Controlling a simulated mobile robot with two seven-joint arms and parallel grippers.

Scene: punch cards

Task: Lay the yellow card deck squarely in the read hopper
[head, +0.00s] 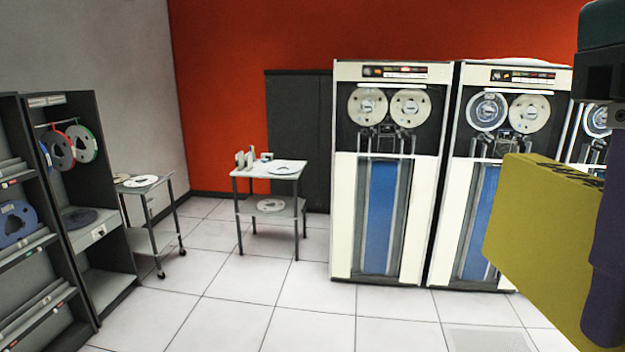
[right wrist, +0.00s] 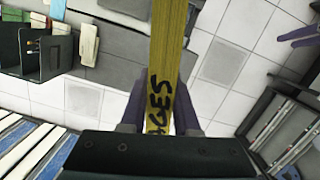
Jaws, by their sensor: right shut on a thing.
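The yellow card deck (head: 540,235) is a thick block held up in the air at the right of the head view. My right gripper (head: 607,250) is shut on it, with one purple finger across its near face. In the right wrist view the deck (right wrist: 168,45) stands edge-on between the two fingers, with black handwriting on its edge. Purple prongs (right wrist: 300,35) at the right edge of that view look like my left gripper's fingers; their opening is unclear. I cannot make out the read hopper for certain in either view.
Tape drive cabinets (head: 388,170) stand behind the deck. A small table (head: 268,172), a trolley (head: 140,183) and a reel rack (head: 100,245) are further left. A dark open box (right wrist: 35,52) and pale stacks show in the wrist view. The middle floor is clear.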

